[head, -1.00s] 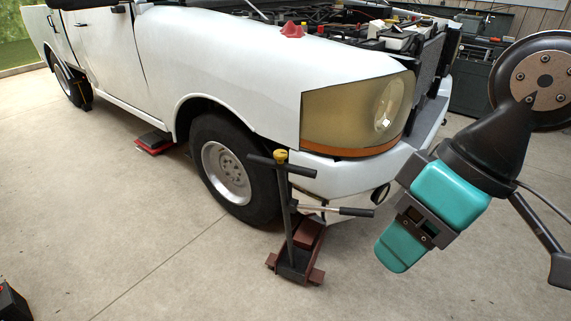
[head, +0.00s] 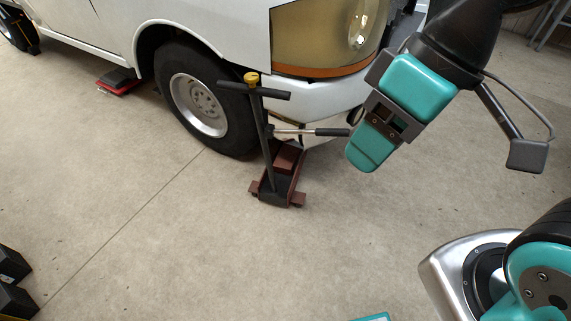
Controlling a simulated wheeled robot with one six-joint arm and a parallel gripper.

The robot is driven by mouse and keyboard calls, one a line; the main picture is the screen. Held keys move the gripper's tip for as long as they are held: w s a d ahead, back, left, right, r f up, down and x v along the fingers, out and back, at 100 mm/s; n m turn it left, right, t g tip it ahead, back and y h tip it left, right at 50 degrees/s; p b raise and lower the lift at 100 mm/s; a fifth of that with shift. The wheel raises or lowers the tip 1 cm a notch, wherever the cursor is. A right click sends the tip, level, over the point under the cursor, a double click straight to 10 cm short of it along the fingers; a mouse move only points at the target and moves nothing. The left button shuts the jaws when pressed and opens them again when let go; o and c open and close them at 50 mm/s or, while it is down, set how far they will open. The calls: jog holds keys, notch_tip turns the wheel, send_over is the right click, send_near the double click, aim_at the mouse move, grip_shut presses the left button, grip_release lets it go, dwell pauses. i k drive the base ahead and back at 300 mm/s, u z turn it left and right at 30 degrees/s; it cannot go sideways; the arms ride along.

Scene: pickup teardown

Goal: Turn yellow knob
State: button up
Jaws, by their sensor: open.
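The yellow knob (head: 251,79) sits on top of the black T-shaped handle (head: 262,135) of a floor jack (head: 284,172). The jack stands on the floor by the truck's front corner, and its handle is upright with a slight tilt. My gripper (head: 372,147), teal and grey, is to the right of the handle and lower in the picture than the knob. It is apart from the knob and holds nothing that I can see. The gap between its fingers is largely hidden from this angle.
The white truck (head: 230,25) fills the back, with its front wheel (head: 198,103) just behind the jack. A grey-handled lever (head: 310,132) sticks out right from the jack. A red and black jack (head: 117,81) lies farther left. Dark boxes (head: 14,270) stand at lower left.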

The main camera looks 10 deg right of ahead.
aim_at(252, 79)
jog(key=i, duration=0.85)
jog(key=z, duration=0.15)
